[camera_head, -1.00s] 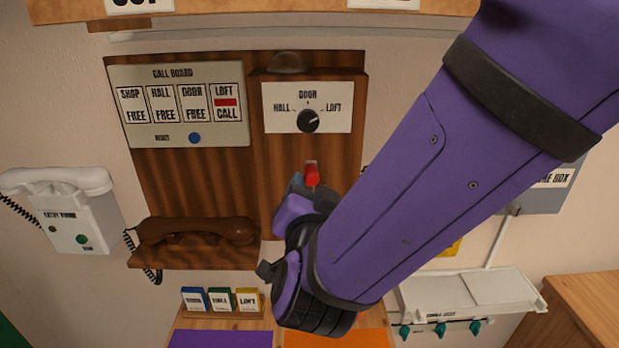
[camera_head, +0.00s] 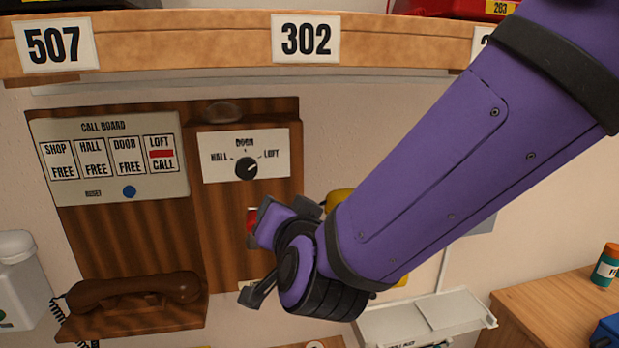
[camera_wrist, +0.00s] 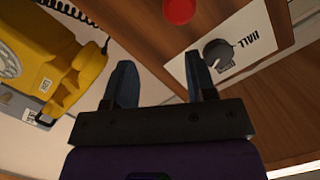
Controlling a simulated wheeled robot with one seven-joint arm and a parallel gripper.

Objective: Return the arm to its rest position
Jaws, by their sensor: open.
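My purple arm reaches in from the upper right in the head view, and my gripper (camera_head: 262,222) is in front of the wooden call board panel (camera_head: 100,240). In the wrist view my gripper (camera_wrist: 163,78) has its two fingers apart with nothing between them. A red knob or button (camera_wrist: 180,10) and a black dial (camera_wrist: 216,56) on a white plate lie beyond the fingers there. In the head view the dial (camera_head: 246,168) has labels HALL, DOOR and LOFT. My gripper partly hides the red part (camera_head: 251,222) below it.
A brown handset (camera_head: 135,290) rests on a wooden ledge at lower left. A shelf (camera_head: 200,50) with number cards runs above the panel. A yellow phone (camera_wrist: 50,65) is left of my fingers in the wrist view. A wooden cabinet (camera_head: 555,300) stands at right.

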